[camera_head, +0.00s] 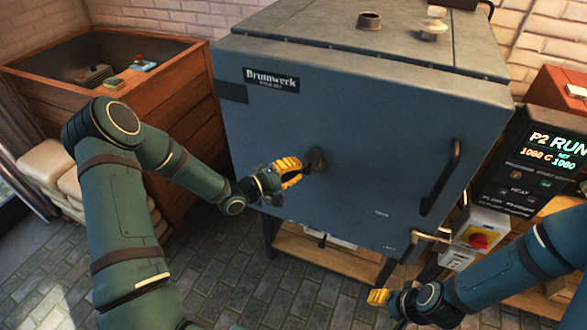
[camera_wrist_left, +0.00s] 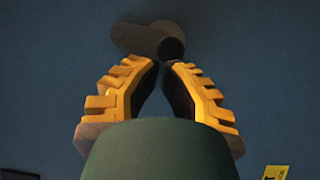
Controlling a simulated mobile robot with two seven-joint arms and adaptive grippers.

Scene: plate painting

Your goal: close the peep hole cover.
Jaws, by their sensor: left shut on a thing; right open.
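The peep hole cover (camera_head: 317,158) is a small dark rounded piece on the blue-grey kiln door (camera_head: 300,120). In the left wrist view the cover (camera_wrist_left: 133,38) shows as a grey rounded plate with a darker round part at its right end. My left gripper (camera_head: 302,171) has yellow fingers and reaches the cover from the left. In the left wrist view its fingertips (camera_wrist_left: 164,64) close in at the darker round part and are shut on the cover; the exact contact is hard to see. My right gripper (camera_head: 378,297) is open and empty at the lower right, away from the door.
A door handle (camera_head: 441,180) stands out on the right of the kiln, with a latch (camera_head: 430,240) below. A control panel (camera_head: 545,160) reads "P2 RUN". A wooden crate (camera_head: 120,80) stands at the left. The door face around the cover is clear.

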